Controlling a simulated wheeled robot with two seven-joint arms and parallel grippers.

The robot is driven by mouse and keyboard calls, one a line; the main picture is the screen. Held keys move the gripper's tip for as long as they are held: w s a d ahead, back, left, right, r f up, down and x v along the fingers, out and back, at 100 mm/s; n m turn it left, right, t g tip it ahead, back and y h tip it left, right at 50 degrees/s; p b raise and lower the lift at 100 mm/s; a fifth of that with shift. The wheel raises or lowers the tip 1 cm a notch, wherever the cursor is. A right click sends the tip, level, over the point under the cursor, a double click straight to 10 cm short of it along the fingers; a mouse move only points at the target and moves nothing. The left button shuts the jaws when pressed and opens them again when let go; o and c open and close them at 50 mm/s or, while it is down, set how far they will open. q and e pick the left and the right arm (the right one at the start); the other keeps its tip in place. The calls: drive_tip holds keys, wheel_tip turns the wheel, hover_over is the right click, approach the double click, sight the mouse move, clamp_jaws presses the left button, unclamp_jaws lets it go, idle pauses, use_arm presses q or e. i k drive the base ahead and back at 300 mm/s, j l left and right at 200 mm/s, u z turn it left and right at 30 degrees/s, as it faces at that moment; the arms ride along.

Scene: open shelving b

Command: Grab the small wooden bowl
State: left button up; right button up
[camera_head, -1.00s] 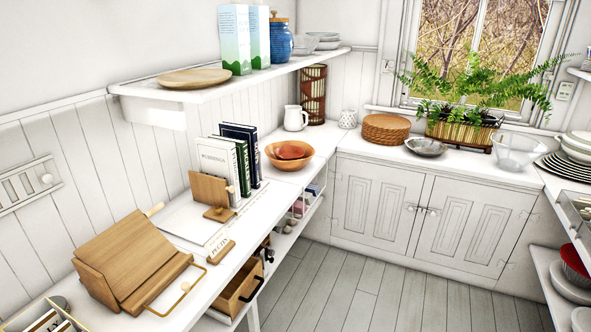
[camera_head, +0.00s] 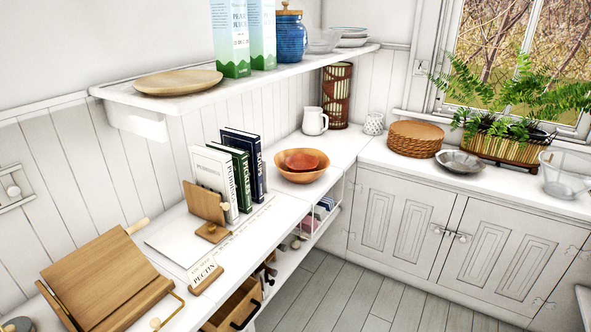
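A wide orange-brown wooden bowl (camera_head: 290,178) stands on the white counter, right of the upright books. A smaller reddish-brown wooden bowl (camera_head: 302,160) appears to sit inside it, with its lower part hidden by the wide bowl's rim. Neither of my grippers shows in the head view.
A white pitcher (camera_head: 315,121) and a woven cylinder (camera_head: 336,96) stand behind the bowls. Books (camera_head: 241,163) and a wooden stand (camera_head: 206,206) are to their left. A shelf (camera_head: 250,80) overhangs the back of the counter. The floor (camera_head: 370,295) is clear.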

sight(297, 164)
drive_tip(key=i+l+u, duration=0.1)
drive_tip(key=u, duration=0.4)
drive_tip(key=l+u, duration=0.2)
drive_tip(key=u, duration=0.3)
drive_tip(key=i+l+u, duration=0.1)
drive_tip(key=l+u, duration=0.15)
drive_tip(key=u, duration=0.25)
drive_tip(key=l+u, duration=0.15)
drive_tip(key=l, duration=0.3)
drive_tip(key=l+u, duration=0.15)
drive_tip(key=l, duration=0.3)
drive_tip(key=k+l+u, duration=0.2)
drive_tip(key=l, duration=0.25)
drive_tip(key=l+u, duration=0.15)
drive_tip(key=l, duration=0.3)
drive_tip(key=l+u, duration=0.15)
drive_tip(key=l, duration=0.25)
drive_tip(key=k+l+u, duration=0.15)
drive_tip(key=l, duration=0.25)
